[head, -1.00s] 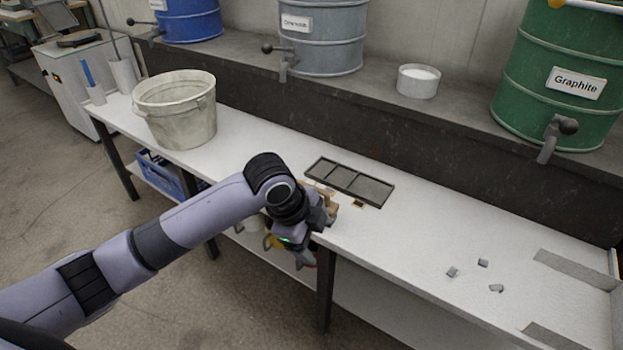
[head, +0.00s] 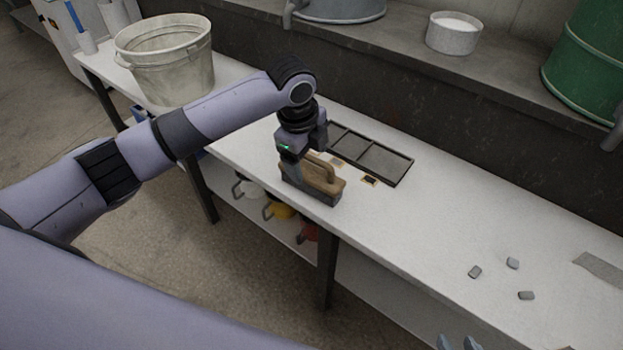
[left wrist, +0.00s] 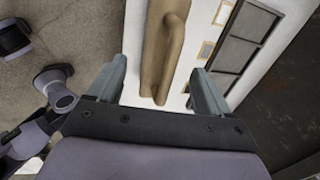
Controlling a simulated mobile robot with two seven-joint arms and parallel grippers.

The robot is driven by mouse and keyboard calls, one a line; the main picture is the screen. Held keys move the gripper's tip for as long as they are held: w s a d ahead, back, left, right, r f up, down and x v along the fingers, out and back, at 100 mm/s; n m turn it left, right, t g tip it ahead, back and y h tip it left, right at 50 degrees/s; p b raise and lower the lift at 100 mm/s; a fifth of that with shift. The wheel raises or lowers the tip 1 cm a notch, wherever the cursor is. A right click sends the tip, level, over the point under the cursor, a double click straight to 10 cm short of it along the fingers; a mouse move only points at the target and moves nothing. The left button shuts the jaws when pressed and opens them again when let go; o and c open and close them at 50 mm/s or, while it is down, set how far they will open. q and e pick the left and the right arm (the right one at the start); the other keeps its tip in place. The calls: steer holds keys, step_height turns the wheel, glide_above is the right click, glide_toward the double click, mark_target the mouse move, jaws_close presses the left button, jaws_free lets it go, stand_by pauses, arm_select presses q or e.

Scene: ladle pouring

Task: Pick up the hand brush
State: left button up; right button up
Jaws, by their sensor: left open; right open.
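The hand brush (head: 326,178) has a wooden body with a raised loop-like handle and dark bristles below. It stands at the front edge of the white bench (head: 415,235). My left gripper (head: 298,160) is open just above and behind it, partly hiding its far left end. In the left wrist view the brush (left wrist: 154,50) runs lengthwise between the two spread fingers of my left gripper (left wrist: 160,82), its handle nearer the right finger. No finger clearly touches it. Only the fingertips of my right gripper (head: 457,343) show at the bottom edge of the head view, apart and empty.
A dark divided frame (head: 392,165) lies right behind the brush, with small tan-edged pieces (head: 370,181) beside it. A large bucket (head: 165,65) stands at the back left. Several small grey blocks (head: 512,263) lie to the right. The bench between is clear.

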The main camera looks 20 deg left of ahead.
mark_target(311, 172)
arm_select(q)
steer(key=f, duration=0.3)
steer(key=shift+w+d+f+b, duration=0.2)
steer(key=shift+w+f+b, duration=0.1)
steer(key=shift+b, duration=0.1)
steer(key=c, duration=1.2)
steer(key=shift+r, duration=0.1)
